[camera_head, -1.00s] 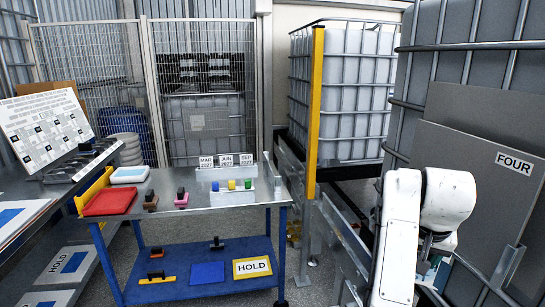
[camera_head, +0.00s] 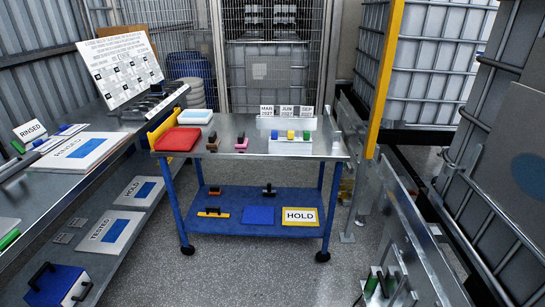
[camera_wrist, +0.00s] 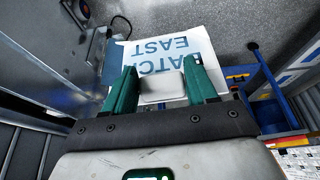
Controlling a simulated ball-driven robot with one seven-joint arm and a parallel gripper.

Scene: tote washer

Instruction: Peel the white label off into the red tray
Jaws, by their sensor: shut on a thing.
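A white label (camera_wrist: 180,48) with blue lettering, upside down in the wrist view, reads partly "EAST". My gripper (camera_wrist: 161,66) has its two green fingers shut on it, and the sheet sticks out past the fingertips. A pale block between the fingers hides part of it. The red tray (camera_head: 177,139) lies flat at the left end of the table top in the head view, far from where I can place my gripper. The label is not seen in the head view.
The blue-legged table (camera_head: 245,150) holds a white tray (camera_head: 196,117), stamps and a rack with coloured pieces (camera_head: 290,145). Its lower shelf has a HOLD sign (camera_head: 300,216). A sloping metal rail (camera_head: 420,235) runs right of it. Grey floor in front is clear.

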